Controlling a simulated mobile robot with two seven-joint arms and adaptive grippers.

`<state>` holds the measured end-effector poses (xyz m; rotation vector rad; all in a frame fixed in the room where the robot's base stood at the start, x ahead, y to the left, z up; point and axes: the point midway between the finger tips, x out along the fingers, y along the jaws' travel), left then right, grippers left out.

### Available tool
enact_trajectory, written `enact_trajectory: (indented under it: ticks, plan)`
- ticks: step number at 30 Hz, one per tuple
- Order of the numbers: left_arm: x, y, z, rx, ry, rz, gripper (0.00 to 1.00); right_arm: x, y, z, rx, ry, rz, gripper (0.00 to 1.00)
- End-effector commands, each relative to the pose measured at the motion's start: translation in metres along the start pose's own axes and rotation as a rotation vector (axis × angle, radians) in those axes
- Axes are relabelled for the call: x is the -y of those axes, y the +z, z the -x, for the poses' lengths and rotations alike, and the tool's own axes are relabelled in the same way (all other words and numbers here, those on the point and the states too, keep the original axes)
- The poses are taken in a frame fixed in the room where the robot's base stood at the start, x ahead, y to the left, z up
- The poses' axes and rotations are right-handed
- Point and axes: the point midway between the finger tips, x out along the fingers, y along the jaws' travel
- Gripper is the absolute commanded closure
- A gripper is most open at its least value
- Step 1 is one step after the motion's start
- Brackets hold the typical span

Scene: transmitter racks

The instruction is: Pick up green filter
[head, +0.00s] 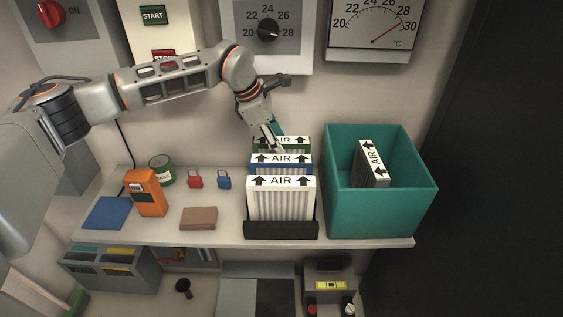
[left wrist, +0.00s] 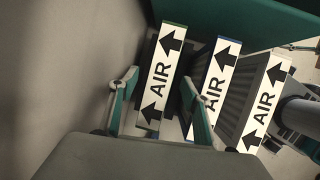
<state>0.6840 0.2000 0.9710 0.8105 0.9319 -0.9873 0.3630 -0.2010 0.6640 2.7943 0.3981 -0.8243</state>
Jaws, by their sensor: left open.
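The green filter (head: 295,141) is the rearmost of three upright AIR filters in a black holder (head: 281,229) on the shelf. In the left wrist view the green filter (left wrist: 161,75) shows its white AIR label and green edge. My left gripper (head: 274,133) is above and behind the row, pointing down. It is open, with one finger on each side of the green filter in the left wrist view (left wrist: 160,84). Contact cannot be told. The lower part of the green filter is hidden by the filters in front. My right gripper is not in view.
The blue-edged filter (head: 282,162) stands just in front, then a white filter (head: 281,195). A teal bin (head: 379,211) to the right holds a dark filter (head: 372,164). An orange meter (head: 147,193), padlocks and a brown block (head: 198,218) are left. Dials hang on the wall behind.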

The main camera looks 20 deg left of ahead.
Motion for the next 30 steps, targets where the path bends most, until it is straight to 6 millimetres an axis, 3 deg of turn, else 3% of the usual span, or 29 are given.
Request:
enact_trajectory:
  ticks: [20,21,26,30]
  plan:
    - [0.0008,-0.0019,-0.0045,0.000,0.000,0.000,0.52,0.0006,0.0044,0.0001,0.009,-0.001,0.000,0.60]
    - [0.0008,-0.0018,-0.0045,0.000,0.000,0.000,0.55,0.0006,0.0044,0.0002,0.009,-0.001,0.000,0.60]
    - [0.0009,-0.0018,-0.0045,0.000,0.000,0.000,0.96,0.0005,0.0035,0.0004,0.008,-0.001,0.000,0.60]
    - [0.0007,-0.0020,-0.0045,0.000,0.000,0.000,1.00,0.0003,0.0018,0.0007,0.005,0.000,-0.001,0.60]
